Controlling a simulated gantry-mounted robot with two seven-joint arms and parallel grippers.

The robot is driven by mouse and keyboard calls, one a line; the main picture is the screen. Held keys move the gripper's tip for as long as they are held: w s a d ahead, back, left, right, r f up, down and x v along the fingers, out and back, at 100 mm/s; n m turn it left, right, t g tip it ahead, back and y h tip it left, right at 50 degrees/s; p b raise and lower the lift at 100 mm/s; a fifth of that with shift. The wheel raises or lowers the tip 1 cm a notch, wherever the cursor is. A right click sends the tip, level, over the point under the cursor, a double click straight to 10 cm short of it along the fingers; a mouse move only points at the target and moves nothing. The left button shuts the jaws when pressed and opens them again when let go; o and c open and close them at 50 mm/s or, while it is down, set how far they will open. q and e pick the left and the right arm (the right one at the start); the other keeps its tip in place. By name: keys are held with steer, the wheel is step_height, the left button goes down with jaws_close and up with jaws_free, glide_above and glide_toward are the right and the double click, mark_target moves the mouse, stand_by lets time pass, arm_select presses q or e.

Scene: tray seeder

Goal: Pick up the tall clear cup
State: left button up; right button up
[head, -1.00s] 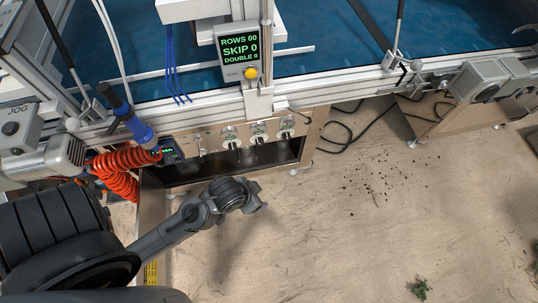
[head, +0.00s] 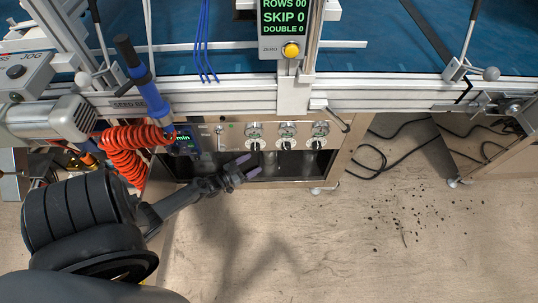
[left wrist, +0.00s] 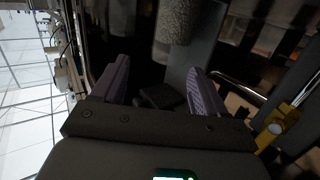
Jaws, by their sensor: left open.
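My left gripper (head: 249,165) is open and empty, its two purple fingers pointing right at the front opening of the metal cabinet (head: 345,160). In the left wrist view the fingers (left wrist: 158,64) are spread with a dark gap between them. A speckled grey, rounded upright shape (left wrist: 178,20) stands beyond the fingertips, apart from them. It may be a clear cup with grainy contents, but I cannot tell for sure. No tall clear cup can be made out in the head view; the cabinet's inside is dark there. My right gripper is not in view.
Several knobs (head: 287,132) line the cabinet front above the opening. A coiled orange hose (head: 124,160) hangs left of it. A counter display (head: 284,18) is mounted above. The floor (head: 330,240) at the right is open, with scattered dark crumbs and black cables (head: 385,168).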

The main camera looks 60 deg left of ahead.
mark_target(269, 153)
arm_select(q)
steer(key=w+a+t+b, duration=0.1)
steer(key=w+a+b, duration=0.2)
steer(key=w, duration=0.6)
steer(key=shift+r+n+y+b, duration=0.3)
steer(key=shift+r+y+b, duration=0.15)
steer(key=shift+b, duration=0.7)
steer(key=shift+s+d, duration=0.1)
steer(key=shift+c, duration=1.4)
steer(key=c, duration=0.9)
steer(key=shift+o, duration=0.2)
steer(key=shift+r, duration=0.2)
